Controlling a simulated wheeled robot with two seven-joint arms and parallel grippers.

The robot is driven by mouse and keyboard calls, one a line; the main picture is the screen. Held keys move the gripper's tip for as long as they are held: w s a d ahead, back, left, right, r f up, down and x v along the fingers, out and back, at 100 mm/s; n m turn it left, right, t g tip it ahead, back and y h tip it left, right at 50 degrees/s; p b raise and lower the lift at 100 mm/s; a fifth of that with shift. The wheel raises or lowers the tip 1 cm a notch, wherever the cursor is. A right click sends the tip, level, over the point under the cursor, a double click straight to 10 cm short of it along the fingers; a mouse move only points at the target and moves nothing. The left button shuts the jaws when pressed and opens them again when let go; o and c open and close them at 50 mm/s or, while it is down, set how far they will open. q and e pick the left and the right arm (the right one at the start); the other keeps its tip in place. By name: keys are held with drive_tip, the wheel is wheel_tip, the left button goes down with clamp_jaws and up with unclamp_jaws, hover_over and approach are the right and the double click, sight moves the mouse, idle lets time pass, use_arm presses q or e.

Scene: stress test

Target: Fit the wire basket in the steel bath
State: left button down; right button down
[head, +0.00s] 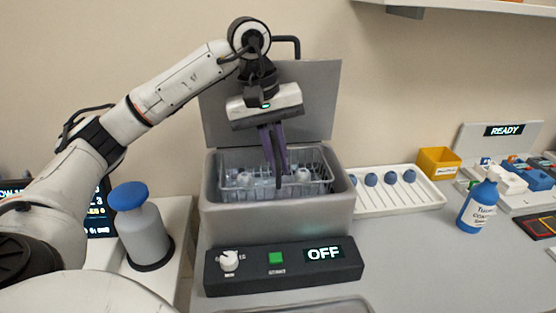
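The steel bath (230,222) stands on the bench with its grey lid (320,100) raised behind it. The wire basket (234,193) is inside the bath opening, its top wires showing around the bath's rim level. Several pale round-topped items and clear pieces show in the basket. My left gripper (277,180) points down over the middle of the basket, its dark fingers close together and overlapping the basket in the picture. Whether they grip a basket wire is not clear. How deep the basket sits is hidden by the bath's front wall. My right gripper is not in view.
A control box (336,275) reading OFF stands before the bath. A blue-capped grey container (145,235) is at left. At right are a white rack (420,198) of blue-topped items, a yellow bin (438,162) and a blue bottle (478,206). The right front bench is clear.

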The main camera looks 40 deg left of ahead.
use_arm(q)
drive_tip(key=shift+f+b, duration=1.1)
drive_tip(key=shift+f, duration=0.65)
idle(1.8)
idle(0.4)
drive_tip(key=c, duration=2.2)
unclamp_jaws()
drive_tip(key=shift+o, duration=0.2)
drive_tip(key=shift+r, duration=0.1)
drive_tip(key=shift+r+p, duration=1.85)
drive_tip(key=shift+r, duration=0.1)
drive_tip(key=o, duration=0.6)
